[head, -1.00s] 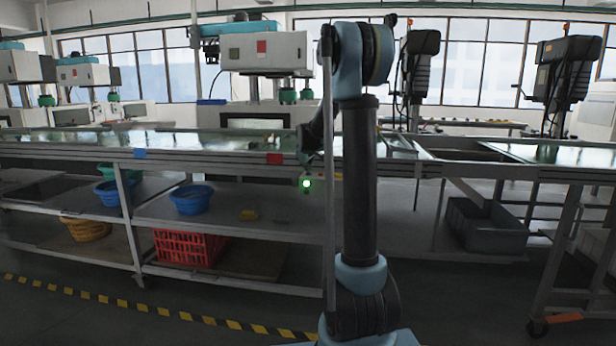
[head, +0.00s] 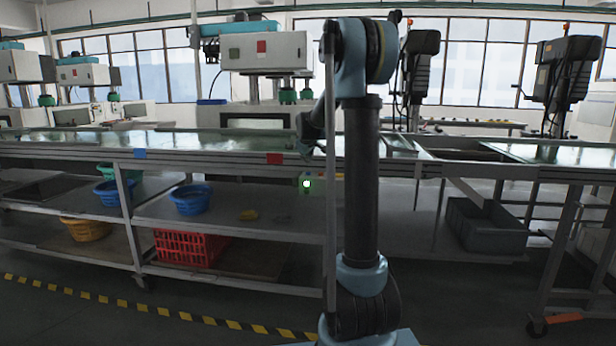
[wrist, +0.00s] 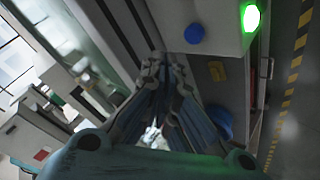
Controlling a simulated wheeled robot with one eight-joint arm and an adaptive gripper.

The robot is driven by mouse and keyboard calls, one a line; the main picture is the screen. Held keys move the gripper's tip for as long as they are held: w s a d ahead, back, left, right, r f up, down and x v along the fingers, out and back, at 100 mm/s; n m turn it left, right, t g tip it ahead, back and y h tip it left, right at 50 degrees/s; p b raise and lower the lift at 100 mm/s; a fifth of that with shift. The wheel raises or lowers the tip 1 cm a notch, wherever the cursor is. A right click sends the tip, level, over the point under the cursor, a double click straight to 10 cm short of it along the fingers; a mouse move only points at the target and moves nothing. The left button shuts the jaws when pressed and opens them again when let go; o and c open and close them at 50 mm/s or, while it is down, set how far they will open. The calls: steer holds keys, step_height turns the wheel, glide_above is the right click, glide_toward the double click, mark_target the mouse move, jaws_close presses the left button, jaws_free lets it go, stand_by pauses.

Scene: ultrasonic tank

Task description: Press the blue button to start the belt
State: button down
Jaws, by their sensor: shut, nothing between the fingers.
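The round blue button (wrist: 194,33) sits on the face of a grey control box (wrist: 222,36) in the wrist view. It is beside a lit green lamp (wrist: 250,17). My gripper (wrist: 158,66) is shut and empty. Its fingertips appear below and left of the button in the wrist view, apart from it. In the head view, my gripper (head: 303,126) is by the front edge of the belt table, above the green lamp (head: 306,184), and partly hidden by my arm. I cannot make out the button in the head view.
The green belt (head: 235,141) runs along the table top. Below, a shelf holds a blue basin (head: 192,199) and a small yellow item (head: 249,215). A red crate (head: 188,247) is lower down. Striped tape (head: 165,312) crosses the open floor.

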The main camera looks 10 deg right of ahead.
steer(key=shift+r, duration=1.5)
steer(key=shift+s, duration=0.15)
steer(key=s+d+f+m+g, duration=0.1)
steer(key=s+f+m+g, duration=0.1)
steer(key=s, duration=1.4)
steer(key=s+f+m+g, duration=0.1)
steer(key=s+f, duration=0.5)
steer(key=s, duration=0.7)
steer(key=s+f+m+g, duration=0.2)
steer(key=s+f, duration=0.5)
steer(key=s, duration=0.7)
steer(key=s+f+m+g+y, duration=0.1)
steer(key=s+f+m+g, duration=0.1)
steer(key=s+f, duration=0.5)
steer(key=s, duration=0.6)
steer(key=shift+s+f+m, duration=0.15)
steer(key=shift+m, duration=0.15)
